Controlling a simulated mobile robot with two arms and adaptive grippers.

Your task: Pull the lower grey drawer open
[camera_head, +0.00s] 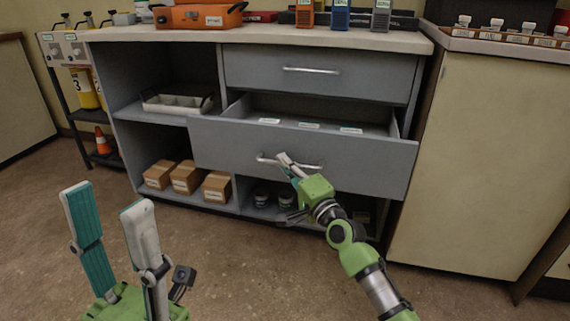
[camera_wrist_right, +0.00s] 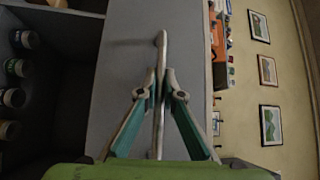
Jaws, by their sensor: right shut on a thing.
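The lower grey drawer (camera_head: 365,169) stands pulled out from the cabinet in the head view, with labelled compartments showing inside it. Its bar handle (camera_head: 312,166) is silver. In the right wrist view, my right gripper (camera_wrist_right: 160,84) is shut on the handle (camera_wrist_right: 161,55), with a finger on each side of the bar. The grey drawer front (camera_wrist_right: 125,75) lies behind it. My left gripper (camera_head: 105,203) is open and empty above the floor at the lower left.
The upper drawer (camera_head: 375,75) is closed. Cardboard boxes (camera_head: 186,177) and a white tray (camera_head: 178,104) sit on the left shelves. Jars (camera_head: 262,197) stand beneath the open drawer. A beige cabinet (camera_head: 475,160) stands close on the right. The floor in front is clear.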

